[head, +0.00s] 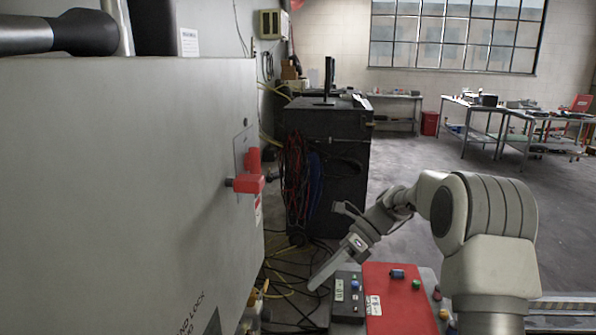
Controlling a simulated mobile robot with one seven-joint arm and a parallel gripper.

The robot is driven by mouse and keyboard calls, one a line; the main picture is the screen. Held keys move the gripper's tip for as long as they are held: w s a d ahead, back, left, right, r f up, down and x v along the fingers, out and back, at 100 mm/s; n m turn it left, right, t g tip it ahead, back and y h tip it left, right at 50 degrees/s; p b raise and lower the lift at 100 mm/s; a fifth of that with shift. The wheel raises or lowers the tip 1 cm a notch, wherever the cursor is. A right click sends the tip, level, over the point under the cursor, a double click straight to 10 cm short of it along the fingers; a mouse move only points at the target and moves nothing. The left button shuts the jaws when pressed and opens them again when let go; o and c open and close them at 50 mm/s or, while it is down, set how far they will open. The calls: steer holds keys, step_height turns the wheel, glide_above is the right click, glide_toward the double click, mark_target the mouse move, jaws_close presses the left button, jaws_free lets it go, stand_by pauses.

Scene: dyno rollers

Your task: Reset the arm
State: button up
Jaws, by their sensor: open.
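My arm rises at the right of the head view, bends at its thick elbow joint and reaches left and down. My gripper (328,270) is at the low end of the arm, left of a red panel (398,305) and above the edge of a dark grey control box (347,296). It points down and to the left. Its jaws are open, and I see nothing held between them. The exact gap between the fingers is hard to make out from this side.
A large grey cabinet (110,190) with a red switch handle (249,177) fills the left. Behind the gripper stands a dark cart (340,165) with cables hung on it. Loose cables lie on the floor. Workbenches (485,108) stand far right; the floor between is open.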

steer(key=s+d+r+n+t+h+p, duration=0.1)
steer(key=s+d+r+n+t+h, duration=0.2)
steer(key=s+r+n, duration=0.2)
steer(key=s+d+r+n+t+h+p, duration=0.2)
steer(key=s+r+n, duration=0.3)
steer(key=s+n, duration=0.4)
steer(key=s+d+r+n+t+h+p, duration=0.2)
steer(key=s+d+r+n+t+h, duration=0.2)
steer(key=s, duration=0.9)
steer(key=r+n, duration=0.1)
steer(key=n, duration=0.2)
steer(key=shift+s+d+n, duration=0.15)
steer(key=shift+n, duration=0.15)
